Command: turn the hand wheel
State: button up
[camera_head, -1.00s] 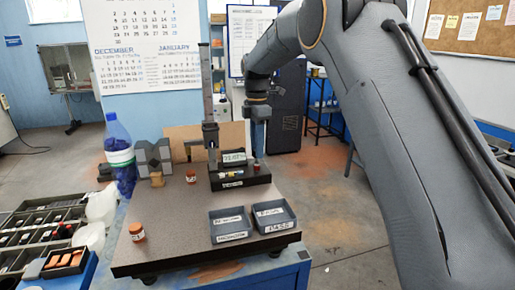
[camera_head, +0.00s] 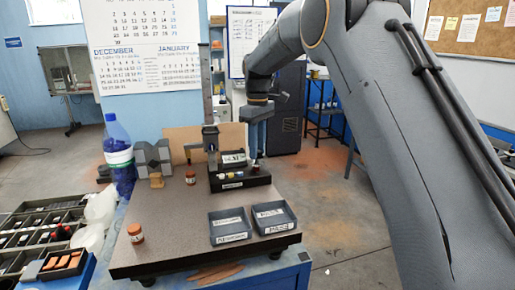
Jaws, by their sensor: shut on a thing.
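A height gauge with a tall grey column (camera_head: 207,90), a slider (camera_head: 210,133) and a dark base (camera_head: 240,180) stands at the back of the granite plate. A small display (camera_head: 234,158) with digits, too small to read surely, sits above the base. The hand wheel (camera_head: 256,168) is a small reddish knob at the base's right end, mostly hidden under my fingers. My gripper (camera_head: 254,156) points down from above and is shut on it.
Two labelled grey trays (camera_head: 230,226) (camera_head: 271,218) lie at the plate's front right. Small orange jars (camera_head: 136,233) (camera_head: 190,178), a grey V-block (camera_head: 153,156) and a blue bottle (camera_head: 118,155) stand at the left. The plate's (camera_head: 175,215) middle is clear.

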jog(key=m, duration=0.7)
jog(key=shift+r, duration=0.15)
jog(key=m, duration=0.4)
jog(key=shift+m, duration=1.8)
jog(key=o, duration=0.8)
jog(key=shift+r+b, duration=1.15)
jog(key=shift+r, duration=2.7)
jog(key=shift+d, duration=0.1)
